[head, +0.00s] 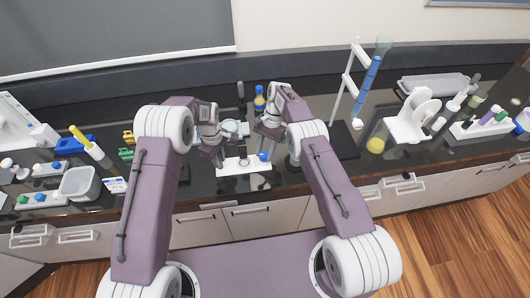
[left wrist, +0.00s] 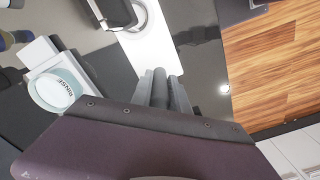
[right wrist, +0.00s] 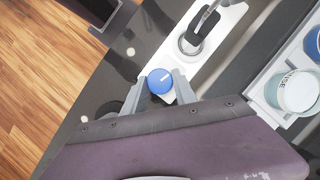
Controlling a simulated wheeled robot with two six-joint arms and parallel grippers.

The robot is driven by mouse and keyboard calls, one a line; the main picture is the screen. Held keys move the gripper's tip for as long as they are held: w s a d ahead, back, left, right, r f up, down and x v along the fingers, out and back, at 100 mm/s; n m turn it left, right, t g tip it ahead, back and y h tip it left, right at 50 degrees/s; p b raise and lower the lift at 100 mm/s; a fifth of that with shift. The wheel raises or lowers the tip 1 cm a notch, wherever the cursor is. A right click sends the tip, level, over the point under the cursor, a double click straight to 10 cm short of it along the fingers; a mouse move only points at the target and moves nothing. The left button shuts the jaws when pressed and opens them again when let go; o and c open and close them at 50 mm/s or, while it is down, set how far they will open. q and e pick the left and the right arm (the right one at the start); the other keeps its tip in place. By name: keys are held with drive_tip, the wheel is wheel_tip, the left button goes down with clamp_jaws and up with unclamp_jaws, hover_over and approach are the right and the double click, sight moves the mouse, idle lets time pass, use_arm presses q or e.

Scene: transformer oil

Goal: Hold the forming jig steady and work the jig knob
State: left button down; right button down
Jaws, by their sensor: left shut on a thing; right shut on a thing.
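The forming jig is a long white plate (head: 236,169) lying flat near the front edge of the dark bench. It carries a dark pad with a grey ring, clear in the right wrist view (right wrist: 190,42). A round blue jig knob (right wrist: 160,81) with a white mark sits at the jig's right end; it also shows in the head view (head: 264,157). My right gripper (right wrist: 158,86) is shut on the knob, one finger on each side. My left gripper (left wrist: 162,84) is shut at the jig's other end on a grey upright part, mostly hidden by the fingers.
A white cup marked RINSE (right wrist: 298,92) stands in a white holder behind the jig. A white stand with a blue tube (head: 367,80) is to the right. Dark bench surface is bare around the jig's front.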

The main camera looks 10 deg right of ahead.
sight(265, 154)
drive_tip(key=shift+n, duration=0.3)
idle(0.4)
drive_tip(key=c, duration=1)
unclamp_jaws()
wheel_tip(265, 154, up, 10)
